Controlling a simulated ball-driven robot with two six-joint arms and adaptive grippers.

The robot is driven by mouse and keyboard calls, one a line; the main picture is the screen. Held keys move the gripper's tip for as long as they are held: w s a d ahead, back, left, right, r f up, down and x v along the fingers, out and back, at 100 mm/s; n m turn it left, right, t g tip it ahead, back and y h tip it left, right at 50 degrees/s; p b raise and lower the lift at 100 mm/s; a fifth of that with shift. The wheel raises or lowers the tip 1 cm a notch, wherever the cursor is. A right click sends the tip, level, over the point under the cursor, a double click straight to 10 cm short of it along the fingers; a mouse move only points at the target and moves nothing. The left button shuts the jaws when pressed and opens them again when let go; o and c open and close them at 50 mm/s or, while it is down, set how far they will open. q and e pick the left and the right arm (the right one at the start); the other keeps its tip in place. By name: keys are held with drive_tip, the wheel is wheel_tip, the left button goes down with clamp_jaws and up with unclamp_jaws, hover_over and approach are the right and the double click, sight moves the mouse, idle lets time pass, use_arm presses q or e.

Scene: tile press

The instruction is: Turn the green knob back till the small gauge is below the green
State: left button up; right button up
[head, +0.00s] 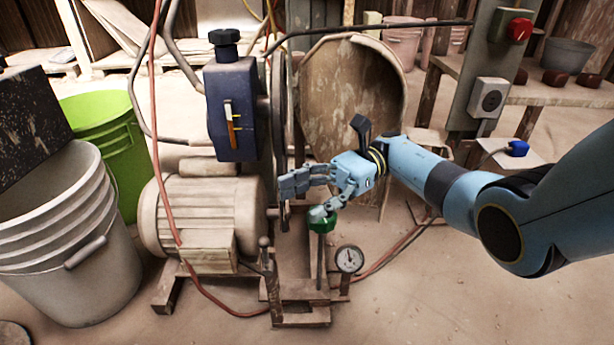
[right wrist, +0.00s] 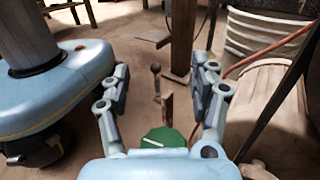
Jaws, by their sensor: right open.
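The green knob (head: 323,223) sits on top of an upright rod at the front of the machine. A pale line marks its top in the right wrist view (right wrist: 163,139). The small round gauge (head: 349,259) stands to the right of the rod, lower down; its needle is too small to read against any green. My right gripper (head: 306,198) is open at the knob, with one finger close over it in the head view. In the right wrist view the fingers (right wrist: 163,78) spread to either side, with the knob near the palm. Contact is unclear. My left gripper is out of view.
A beige motor (head: 200,215) and a blue box with a black knob (head: 232,105) stand left of the rod. A lever with a ball top (head: 265,243) stands close by. A red hose (head: 385,258) crosses the floor. Buckets (head: 75,245) stand at left.

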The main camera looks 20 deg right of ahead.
drive_tip(key=shift+r, duration=1.9)
